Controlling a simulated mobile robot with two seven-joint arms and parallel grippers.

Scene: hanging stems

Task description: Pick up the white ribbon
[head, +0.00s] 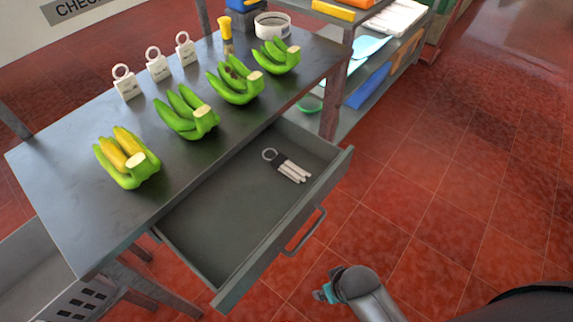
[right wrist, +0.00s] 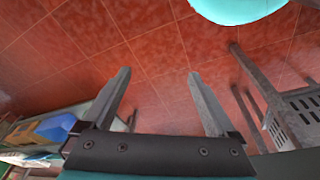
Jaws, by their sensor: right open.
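A bundle of white strips (head: 292,171) with a dark band and a pale ring at one end lies in the open grey drawer (head: 225,222), toward its right end; it may be the white ribbon, but it is small in view. A round white-rimmed roll or dish (head: 272,25) stands at the far end of the table; I cannot tell what it is. My right gripper (right wrist: 159,73) is open and empty in the right wrist view, over red floor. In the head view my right arm is low, in front of and apart from the drawer. My left gripper is not in view.
Several green banana bunches (head: 188,115), one partly yellow (head: 127,158), and white ringed tags (head: 158,66) stand on the grey table (head: 75,205). The drawer's front handle (head: 306,232) sticks out. A shelf with blue items (head: 368,85) is beyond. A slotted crate (head: 80,302) is at lower left.

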